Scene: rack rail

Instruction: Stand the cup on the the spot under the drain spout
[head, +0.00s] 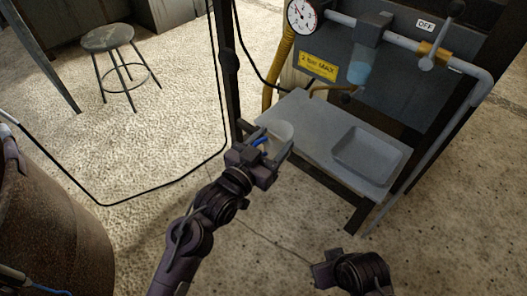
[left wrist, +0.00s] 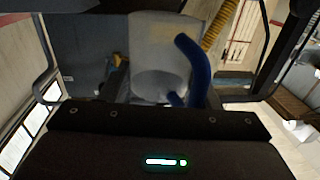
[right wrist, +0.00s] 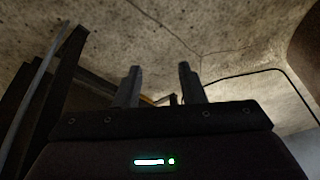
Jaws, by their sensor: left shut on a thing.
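My left gripper (head: 273,145) is shut on the cup (head: 284,131), a pale, see-through cup at the near left edge of the grey shelf. In the left wrist view the cup (left wrist: 158,60) and its blue handle (left wrist: 197,65) show between the fingers. A brown-yellow pipe (head: 322,89), which looks like the drain spout, curves above the shelf (head: 310,118) below a bluish bowl (head: 359,70). No marked spot shows clearly under it. My right gripper (head: 322,272) is low at the bottom; in the right wrist view its fingers (right wrist: 160,85) are apart and empty.
A sunken tray (head: 370,155) takes up the right of the shelf. A gauge (head: 301,17), a grey pipe with a lever (head: 437,45) and a yellow sign (head: 318,67) are above. A dark post (head: 226,70) stands left of the shelf. A stool (head: 108,40) stands far left.

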